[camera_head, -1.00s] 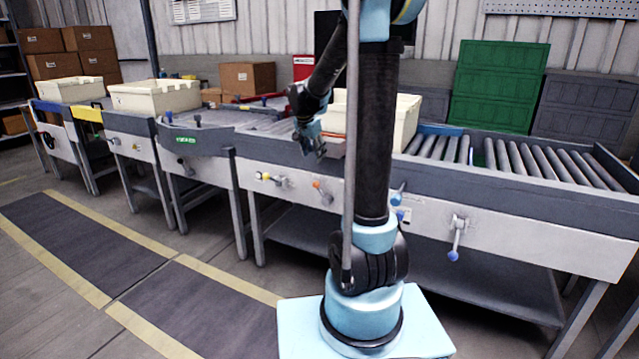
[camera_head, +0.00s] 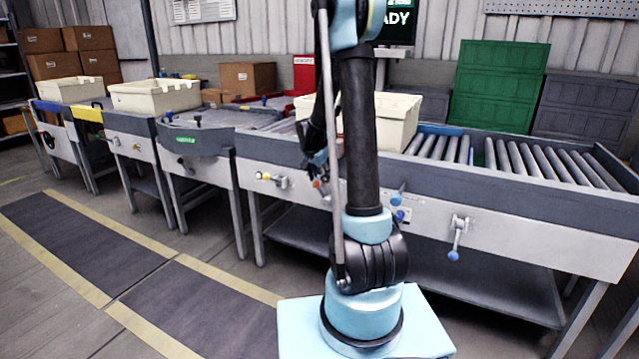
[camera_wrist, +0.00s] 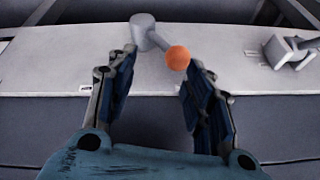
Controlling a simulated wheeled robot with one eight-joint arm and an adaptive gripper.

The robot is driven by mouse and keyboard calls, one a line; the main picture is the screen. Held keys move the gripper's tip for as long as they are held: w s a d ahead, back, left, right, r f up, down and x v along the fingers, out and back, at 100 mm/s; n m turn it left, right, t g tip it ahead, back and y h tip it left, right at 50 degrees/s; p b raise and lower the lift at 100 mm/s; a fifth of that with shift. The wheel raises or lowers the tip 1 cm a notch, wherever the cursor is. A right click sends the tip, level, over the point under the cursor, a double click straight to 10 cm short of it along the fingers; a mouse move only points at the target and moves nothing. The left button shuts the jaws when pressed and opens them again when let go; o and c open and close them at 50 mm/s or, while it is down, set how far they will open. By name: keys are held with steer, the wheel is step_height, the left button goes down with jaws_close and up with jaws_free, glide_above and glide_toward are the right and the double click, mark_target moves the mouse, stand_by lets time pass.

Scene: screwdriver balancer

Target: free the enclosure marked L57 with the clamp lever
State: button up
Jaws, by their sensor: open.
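The orange ball knob (camera_wrist: 177,57) of a lever with a grey arm (camera_wrist: 146,32) shows in the wrist view, on the light front panel. My gripper (camera_wrist: 161,60) is open, with the knob between its fingertips, closer to the right finger. Whether a finger touches it I cannot tell. In the head view my gripper (camera_head: 319,178) is at the front panel by this lever, partly hidden behind my arm. A cream box (camera_head: 397,122) stands on the rollers behind my arm. No L57 mark is readable.
Other levers sit on the panel: a yellow-knobbed one (camera_head: 267,176) to the left, a blue-knobbed one (camera_head: 456,245) to the right. Another metal bracket (camera_wrist: 290,50) is right of the knob in the wrist view. More cream boxes (camera_head: 155,95) stand at left. Striped floor (camera_head: 120,240) is clear.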

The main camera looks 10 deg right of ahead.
steer(key=x, duration=0.2)
steer(key=shift+d+f, duration=0.15)
steer(key=shift+f, duration=0.15)
